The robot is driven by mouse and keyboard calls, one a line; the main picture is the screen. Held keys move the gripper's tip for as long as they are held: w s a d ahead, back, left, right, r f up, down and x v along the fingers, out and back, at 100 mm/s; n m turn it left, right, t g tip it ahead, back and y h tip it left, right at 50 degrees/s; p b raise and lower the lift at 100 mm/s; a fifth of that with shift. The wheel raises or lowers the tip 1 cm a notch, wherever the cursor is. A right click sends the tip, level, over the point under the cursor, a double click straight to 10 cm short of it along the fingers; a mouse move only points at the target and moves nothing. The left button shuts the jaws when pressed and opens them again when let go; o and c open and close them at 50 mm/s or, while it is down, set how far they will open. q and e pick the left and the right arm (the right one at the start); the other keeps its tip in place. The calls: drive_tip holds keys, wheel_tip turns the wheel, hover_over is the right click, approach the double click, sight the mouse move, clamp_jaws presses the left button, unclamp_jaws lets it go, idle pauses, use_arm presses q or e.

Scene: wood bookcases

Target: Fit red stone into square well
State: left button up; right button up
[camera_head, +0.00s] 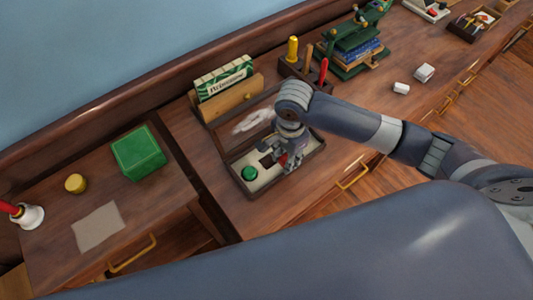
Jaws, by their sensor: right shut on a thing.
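An open wooden case (252,194) with a pale lining sits on the desk. A round green stone (249,173) lies in its left part. A dark recess (267,160) shows beside my gripper; its shape is hard to make out. My right gripper (286,164) points down into the right part of the case, shut on the red stone (283,159), of which only a bit of red shows. Whether the stone touches the lining is hidden. My left gripper is out of view.
Behind the case stands a wooden holder with a green patterned card box (223,77). A tool rack (295,68) and a green press with books (352,50) stand further right.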

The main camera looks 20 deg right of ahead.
sight(267, 163)
drive_tip(key=w+a, duration=0.1)
drive_tip(key=a, duration=0.1)
drive_tip(key=w+a, duration=0.1)
drive_tip(key=w, duration=0.1)
drive_tip(key=shift+w+a+f, duration=0.2)
drive_tip(key=shift+a, duration=0.2)
drive_tip(key=shift+w+a+p, duration=0.2)
drive_tip(key=shift+p, duration=0.1)
wheel_tip(267, 163, down, 3)
drive_tip(key=shift+w+a+f+p, duration=0.1)
drive_tip(key=shift+p, duration=0.35)
drive_tip(key=shift+f, duration=0.25)
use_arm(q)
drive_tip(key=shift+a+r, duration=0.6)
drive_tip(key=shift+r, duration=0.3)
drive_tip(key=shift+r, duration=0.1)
use_arm(e)
drive_tip(key=shift+f, duration=0.25)
